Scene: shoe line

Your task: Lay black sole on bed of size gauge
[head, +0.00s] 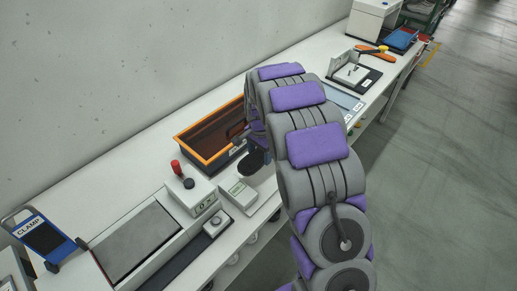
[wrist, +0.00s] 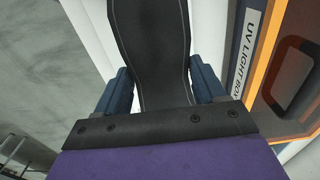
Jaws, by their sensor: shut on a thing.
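The black sole (wrist: 150,45) is in my gripper (wrist: 162,84), between its two blue fingers in the wrist view. It has a light stitch line near its edge and points away from the wrist; its far end is cut off by the frame. The arm hides most of my gripper there. I cannot tell for sure which device is the size gauge.
The orange-rimmed UV light box (head: 207,157) is close beside my gripper. A white box with a red knob (head: 190,190), a grey flat bed (head: 135,240) and a blue CLAMP stand (head: 41,235) are at lower left. A white fixture on a black base (head: 352,74) stands farther back.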

